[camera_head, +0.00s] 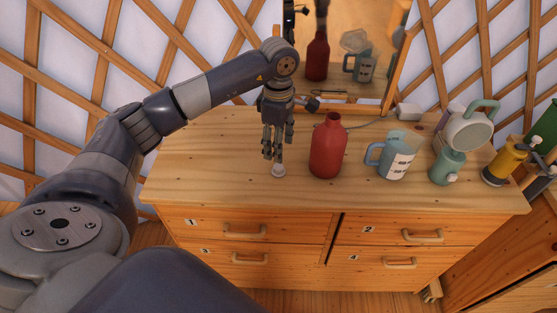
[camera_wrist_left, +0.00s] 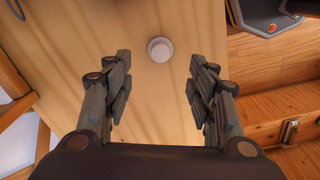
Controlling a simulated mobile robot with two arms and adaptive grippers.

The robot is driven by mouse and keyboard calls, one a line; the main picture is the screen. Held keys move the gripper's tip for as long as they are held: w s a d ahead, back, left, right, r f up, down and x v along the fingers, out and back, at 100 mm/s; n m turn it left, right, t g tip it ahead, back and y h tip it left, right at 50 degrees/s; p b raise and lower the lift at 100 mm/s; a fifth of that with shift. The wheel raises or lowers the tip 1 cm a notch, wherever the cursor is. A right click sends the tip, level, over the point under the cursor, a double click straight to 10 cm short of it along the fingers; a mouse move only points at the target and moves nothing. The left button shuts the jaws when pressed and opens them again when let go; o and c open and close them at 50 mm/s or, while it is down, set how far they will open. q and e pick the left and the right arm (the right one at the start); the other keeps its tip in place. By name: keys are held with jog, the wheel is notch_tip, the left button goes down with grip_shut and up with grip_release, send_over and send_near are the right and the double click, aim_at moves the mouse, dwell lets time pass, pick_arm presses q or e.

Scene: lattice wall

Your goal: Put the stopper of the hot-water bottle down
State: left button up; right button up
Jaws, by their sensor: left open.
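The stopper (camera_head: 278,171), small and whitish, rests on the dresser top (camera_head: 225,150) to the left of the red hot-water bottle (camera_head: 327,150). The bottle stands upright, and its neck appears uncovered. My left gripper (camera_head: 272,157) points down just above the stopper in the head view. In the left wrist view the stopper (camera_wrist_left: 160,49) shows as a round pale disc on the wood, between the lines of the two open fingers (camera_wrist_left: 160,90) and beyond their tips. The fingers look apart from it. My right gripper is in neither view.
A blue measuring jug (camera_head: 396,158) stands right of the bottle. A green container (camera_head: 447,166), a pale kettle-like vessel (camera_head: 468,128) and a yellow canister (camera_head: 501,163) are further right. A mirror (camera_head: 350,80) stands behind. The dresser top's left side is clear.

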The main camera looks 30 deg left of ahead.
pick_arm(q)
notch_tip(320, 180, up, 4)
jog(key=shift+f, duration=0.15)
dwell(0.5)
